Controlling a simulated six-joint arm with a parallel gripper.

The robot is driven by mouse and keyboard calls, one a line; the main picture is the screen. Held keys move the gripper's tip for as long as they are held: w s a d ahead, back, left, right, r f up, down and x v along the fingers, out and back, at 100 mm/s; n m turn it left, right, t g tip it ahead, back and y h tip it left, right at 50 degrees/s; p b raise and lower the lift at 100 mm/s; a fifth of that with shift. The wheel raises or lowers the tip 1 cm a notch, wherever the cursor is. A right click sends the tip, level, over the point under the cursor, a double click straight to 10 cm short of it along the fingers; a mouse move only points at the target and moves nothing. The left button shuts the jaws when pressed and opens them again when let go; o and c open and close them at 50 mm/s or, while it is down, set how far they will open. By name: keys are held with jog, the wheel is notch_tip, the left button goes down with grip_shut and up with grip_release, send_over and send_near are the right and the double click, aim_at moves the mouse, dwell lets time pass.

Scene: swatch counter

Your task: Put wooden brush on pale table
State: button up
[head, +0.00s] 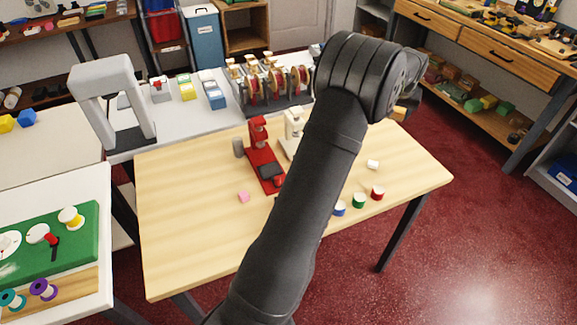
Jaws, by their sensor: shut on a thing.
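The pale table (190,215) is the light wooden one in the middle. My dark arm rises across it and bends over at the top. My gripper (409,103) is mostly hidden behind the arm's upper end, above the table's far right part. A small tan piece, seemingly the wooden brush (399,114), shows at the gripper, which is shut on it. Most of the brush is hidden.
The pale table bears a red stand (262,160), a cream stand (293,130), a grey cylinder (238,148), a pink block (243,197) and several small colored tubs (358,201). Its front left and right end are clear. A white table (175,115) with racks stands behind.

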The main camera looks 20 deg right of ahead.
jog(key=f, duration=0.4)
jog(key=shift+w+f, duration=0.2)
jog(key=shift+f, duration=0.05)
jog(key=w+f, duration=0.2)
jog(key=w, duration=0.1)
jog(key=w+a+f, duration=0.1)
jog(key=w+f, duration=0.1)
jog(key=w, duration=0.2)
jog(key=w+a+f, duration=0.1)
jog(key=w+f, duration=0.2)
jog(key=w, duration=0.1)
jog(key=shift+a, duration=0.2)
jog(key=shift+f, duration=2)
jog(key=shift+f, duration=0.2)
jog(key=o, duration=1)
jog(key=shift+c, duration=0.2)
jog(key=shift+r, duration=0.1)
